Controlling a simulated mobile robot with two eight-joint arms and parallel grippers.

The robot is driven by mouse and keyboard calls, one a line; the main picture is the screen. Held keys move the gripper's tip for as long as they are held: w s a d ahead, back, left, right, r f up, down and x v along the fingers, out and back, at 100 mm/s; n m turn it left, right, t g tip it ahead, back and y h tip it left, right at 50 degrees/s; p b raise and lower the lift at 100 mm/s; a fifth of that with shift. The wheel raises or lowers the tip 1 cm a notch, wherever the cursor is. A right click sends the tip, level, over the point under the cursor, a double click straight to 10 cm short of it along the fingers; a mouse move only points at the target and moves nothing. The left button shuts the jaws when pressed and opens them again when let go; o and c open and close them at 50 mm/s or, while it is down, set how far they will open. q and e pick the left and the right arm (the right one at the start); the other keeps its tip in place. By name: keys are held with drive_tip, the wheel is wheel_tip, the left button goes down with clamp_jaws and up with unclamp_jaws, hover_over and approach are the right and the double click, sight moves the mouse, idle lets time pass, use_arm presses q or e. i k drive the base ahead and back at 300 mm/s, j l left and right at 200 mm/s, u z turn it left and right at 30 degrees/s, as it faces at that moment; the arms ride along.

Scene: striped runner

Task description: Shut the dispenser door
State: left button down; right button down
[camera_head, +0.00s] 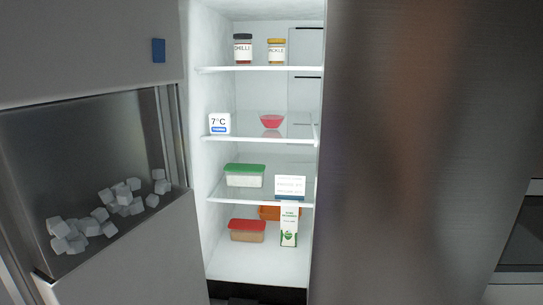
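The dispenser door (105,85) is the grey fridge door on the left, with a dispenser recess in its front. It stands open, and the lit fridge interior (260,150) shows to its right. Several white ice cubes (122,195) lie in the recess (80,130). A small blue tag (158,50) is on the door's upper front. Neither of my grippers is in view, and nothing visible touches the door.
A tall steel door panel (420,150) fills the right side. Shelves hold a chilli jar (243,48), a pickle jar (276,51), a 7°C display (219,123), a pink bowl (271,121), a green-lidded box (245,176), a red-lidded box (247,231) and a carton (289,226).

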sight(97, 208)
drive_tip(key=k+j+z, duration=0.1)
drive_tip(key=k+j, duration=0.15)
drive_tip(key=k+j+z, duration=0.1)
drive_tip(key=j, duration=0.25)
drive_tip(key=k+j+z, duration=0.15)
drive_tip(key=j, duration=0.2)
drive_tip(key=k+j+z, duration=0.1)
drive_tip(key=j, duration=0.25)
drive_tip(key=j+z, duration=0.2)
drive_tip(key=j, duration=0.35)
drive_tip(key=k+j+z, duration=0.15)
drive_tip(key=j, duration=0.35)
drive_tip(key=i+j+z, duration=0.1)
drive_tip(key=j, duration=0.25)
drive_tip(key=i+j+z, duration=0.1)
drive_tip(key=i+j, duration=0.15)
drive_tip(key=i+j+z, duration=0.1)
drive_tip(key=j, duration=0.4)
